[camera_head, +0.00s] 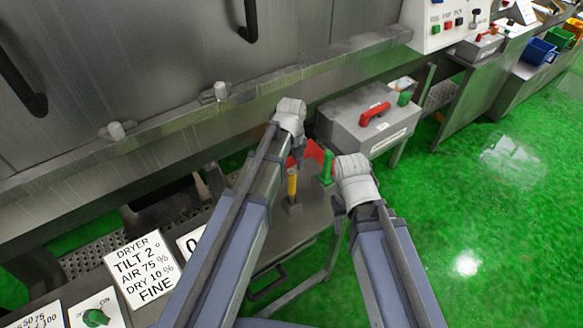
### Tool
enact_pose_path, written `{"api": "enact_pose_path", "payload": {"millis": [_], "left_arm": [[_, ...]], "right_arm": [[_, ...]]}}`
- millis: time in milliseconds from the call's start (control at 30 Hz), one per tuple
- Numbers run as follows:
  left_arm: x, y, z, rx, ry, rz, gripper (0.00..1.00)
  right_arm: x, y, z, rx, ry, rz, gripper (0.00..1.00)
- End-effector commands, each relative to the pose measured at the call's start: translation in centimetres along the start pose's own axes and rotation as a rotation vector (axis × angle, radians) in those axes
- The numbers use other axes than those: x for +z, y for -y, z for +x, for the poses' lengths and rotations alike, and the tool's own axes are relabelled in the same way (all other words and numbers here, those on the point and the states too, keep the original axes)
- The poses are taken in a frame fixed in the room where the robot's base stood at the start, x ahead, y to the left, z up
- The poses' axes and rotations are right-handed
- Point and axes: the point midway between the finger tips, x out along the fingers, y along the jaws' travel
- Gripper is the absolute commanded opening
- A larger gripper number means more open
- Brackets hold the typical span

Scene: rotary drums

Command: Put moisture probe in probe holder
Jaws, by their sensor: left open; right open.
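A yellow upright stick (292,186) stands at a small grey block (294,207) on a grey metal stand (288,232). It may be the moisture probe or part of its holder; I cannot tell which. My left gripper (303,156) is open just above the stick, with red parts showing around it. My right gripper (331,187) is open a little to the right. A green upright piece (327,167) shows between the two grippers; whether it is being touched is unclear. My wrists and forearms hide part of the stand.
A grey box with a red handle (374,114) stands behind my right gripper. The large steel machine wall (150,70) fills the left and back. A dryer sign (142,268) and a green knob (95,318) are at lower left. Green floor (480,220) is clear at right.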

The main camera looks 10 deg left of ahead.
Motion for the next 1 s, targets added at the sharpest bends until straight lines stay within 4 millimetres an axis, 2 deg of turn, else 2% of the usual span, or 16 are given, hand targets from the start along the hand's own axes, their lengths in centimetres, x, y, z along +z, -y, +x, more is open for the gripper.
{"api": "enact_pose_path", "payload": {"millis": [33,233,400,633,767,1000], "left_arm": [[0.0,0.0,-1.6,0.0,0.0,0.0,0.62],[0.0,0.0,-4.2,0.0,0.0,0.0,0.62],[0.0,0.0,-5.0,0.0,0.0,0.0,0.62],[-0.5,-0.2,-4.9,0.002,0.001,-0.039,0.62],[-2.3,-0.7,-4.9,0.01,0.004,-0.203,0.62],[-6.6,-2.3,-5.0,0.028,0.026,-0.685,0.62]], "right_arm": [[0.1,-0.1,-1.6,-0.001,0.0,0.002,0.5],[0.2,-0.4,-4.2,-0.002,0.0,0.009,0.5],[0.3,-0.5,-5.0,-0.002,0.0,0.011,0.5],[0.3,-0.4,-4.9,-0.002,0.0,0.012,0.5],[0.3,-0.4,-4.9,-0.002,0.0,0.012,0.5],[0.3,-0.4,-4.9,-0.002,0.0,0.012,0.5]]}}
